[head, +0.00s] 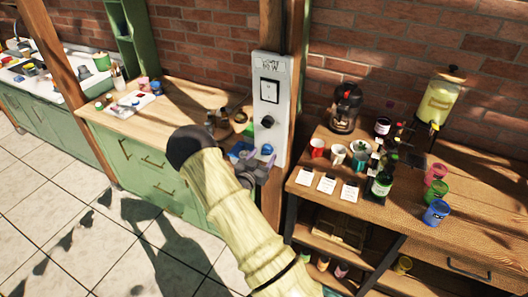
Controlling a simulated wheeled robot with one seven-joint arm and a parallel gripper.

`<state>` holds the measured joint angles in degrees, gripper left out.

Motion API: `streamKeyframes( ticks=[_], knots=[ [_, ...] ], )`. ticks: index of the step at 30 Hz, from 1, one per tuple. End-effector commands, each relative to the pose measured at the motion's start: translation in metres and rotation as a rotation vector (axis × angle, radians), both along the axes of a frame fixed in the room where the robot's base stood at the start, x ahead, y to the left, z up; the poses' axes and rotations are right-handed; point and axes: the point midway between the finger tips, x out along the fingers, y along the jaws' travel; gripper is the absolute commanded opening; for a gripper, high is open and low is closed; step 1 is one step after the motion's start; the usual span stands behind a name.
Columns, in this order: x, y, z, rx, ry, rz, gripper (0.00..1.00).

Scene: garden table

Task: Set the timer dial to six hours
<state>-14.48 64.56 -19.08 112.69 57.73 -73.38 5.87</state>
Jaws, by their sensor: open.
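A tall white panel (257,72) is fixed to a wooden post. It has a white rocker-like plate (270,91) in its upper half and a small black round dial (267,122) below that. The dial's pointer and markings are too small to read. My gripper (262,161) is open, with greyish-purple fingers, near the bottom of the panel and below the dial. It appears apart from the dial and holds nothing that I can see. My arm hides part of the counter behind it.
A green cabinet with a wooden top (175,102) stands left of the panel, holding jars and small items. A wooden table (325,197) with cups, bottles and a yellow dispenser (439,101) stands close on the right. Tiled floor (60,215) is open at the left.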

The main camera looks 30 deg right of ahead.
Motion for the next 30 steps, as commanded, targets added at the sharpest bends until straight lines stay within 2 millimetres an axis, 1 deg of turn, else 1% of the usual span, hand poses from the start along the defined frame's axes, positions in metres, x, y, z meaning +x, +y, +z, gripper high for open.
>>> streamKeyframes(
  ticks=[1, 4, 12, 13, 17, 18, 19, 20, 30],
  knots=[
    [0.0032, -0.0057, 0.0015, -0.001, 0.001, -0.002, 0.58],
    [0.007, -0.0106, 0.0008, -0.001, 0.001, -0.002, 0.58],
    [0.0081, -0.0123, -0.0003, -0.001, 0.001, -0.002, 0.58],
    [0.0081, -0.0122, -0.0003, -0.001, 0.001, -0.002, 0.56],
    [0.008, -0.0122, -0.0003, -0.001, 0.001, -0.002, 0.31],
    [0.008, -0.0122, -0.0003, -0.001, 0.001, -0.002, 0.23],
    [0.008, -0.012, -0.0003, -0.001, 0.001, -0.002, 0.17],
    [0.008, -0.012, -0.0003, -0.001, 0.001, -0.002, 0.14],
    [0.0079, -0.0117, -0.0024, 0.017, -0.02, -0.002, 0.14]
  ],
)
